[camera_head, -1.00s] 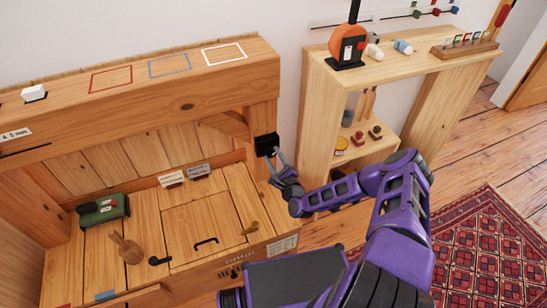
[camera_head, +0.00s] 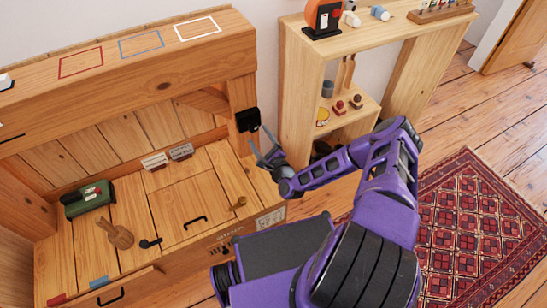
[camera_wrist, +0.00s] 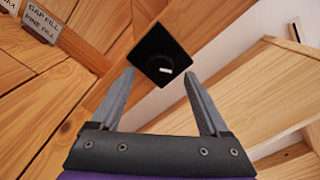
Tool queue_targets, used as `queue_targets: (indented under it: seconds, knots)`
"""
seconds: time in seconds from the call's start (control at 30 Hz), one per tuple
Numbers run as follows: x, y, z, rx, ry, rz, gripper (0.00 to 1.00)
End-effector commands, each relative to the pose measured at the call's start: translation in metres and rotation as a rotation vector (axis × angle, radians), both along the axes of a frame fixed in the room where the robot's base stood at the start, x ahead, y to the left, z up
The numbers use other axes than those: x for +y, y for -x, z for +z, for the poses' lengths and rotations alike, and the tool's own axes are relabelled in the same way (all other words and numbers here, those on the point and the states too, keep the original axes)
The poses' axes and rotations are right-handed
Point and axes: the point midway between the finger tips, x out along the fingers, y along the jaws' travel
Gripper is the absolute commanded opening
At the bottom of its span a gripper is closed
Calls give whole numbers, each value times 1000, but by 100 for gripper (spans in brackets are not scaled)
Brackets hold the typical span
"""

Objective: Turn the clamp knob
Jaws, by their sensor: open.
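The clamp knob (camera_wrist: 163,68) looks like a dark round knob with a small white mark, set on a black square block. The block (camera_head: 247,119) is fixed on the side post of the wooden bench, and it also shows in the wrist view (camera_wrist: 150,48). My gripper (camera_head: 262,143) is open in front of the block. In the wrist view its two fingers (camera_wrist: 158,72) point toward the block, one on each side of the knob's line. I see no contact; how far the fingertips are from the knob is hard to tell.
A wooden shelf unit (camera_head: 292,95) stands close to the right of my gripper. The bench top (camera_head: 185,205) below holds a green case (camera_head: 90,199) and a wooden paddle (camera_head: 116,235). A red patterned rug (camera_head: 475,225) lies on the open floor at right.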

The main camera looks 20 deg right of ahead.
Motion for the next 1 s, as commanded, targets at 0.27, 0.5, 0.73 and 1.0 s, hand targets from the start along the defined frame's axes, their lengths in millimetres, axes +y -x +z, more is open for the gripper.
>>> queue_targets:
  seconds: [0.27, 0.5, 0.73, 1.0]
  knots:
    - [-15, 69, 1, 2, -2, -3, 79]
    - [-24, 116, 0, 0, -1, -3, 79]
    - [-27, 134, 1, -1, 0, -2, 79]
    - [-27, 135, 0, -1, 0, -1, 79]
